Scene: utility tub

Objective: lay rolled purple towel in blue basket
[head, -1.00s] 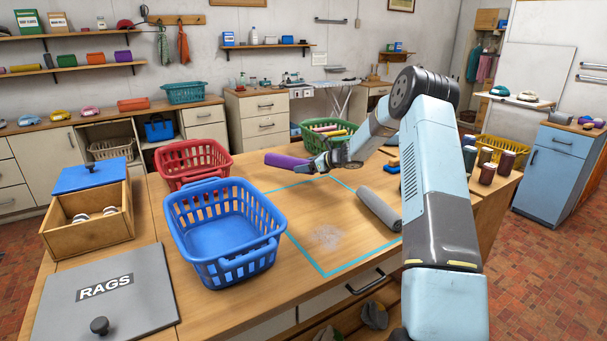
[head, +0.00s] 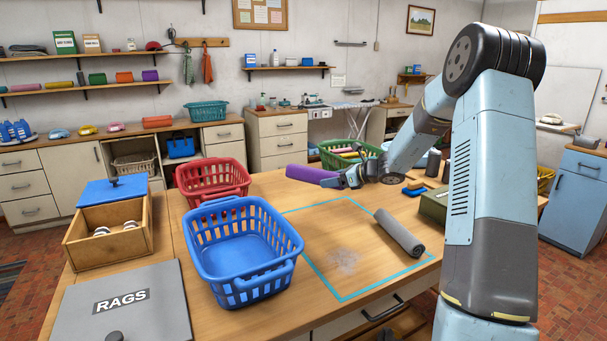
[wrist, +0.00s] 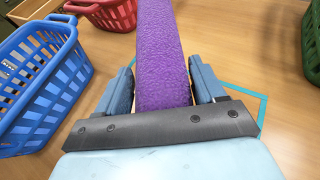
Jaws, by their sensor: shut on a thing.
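The rolled purple towel (head: 312,175) is held lengthwise in my gripper (head: 348,178), above the table behind the taped square. In the wrist view the towel (wrist: 160,50) runs up between the two fingers (wrist: 165,88), which are shut on it. The blue basket (head: 245,287) stands on the table to the front left of the towel and apart from it. Its inside looks empty in the head view. In the wrist view the blue basket (wrist: 40,85) is at the left, beside the gripper.
A red basket (head: 213,178) stands behind the blue one. A green basket (head: 335,160) with rolled towels is at the back. A grey roll (head: 400,233) lies inside the taped square at right. A wooden box (head: 108,245) and a rags lid (head: 120,305) lie left of the blue basket.

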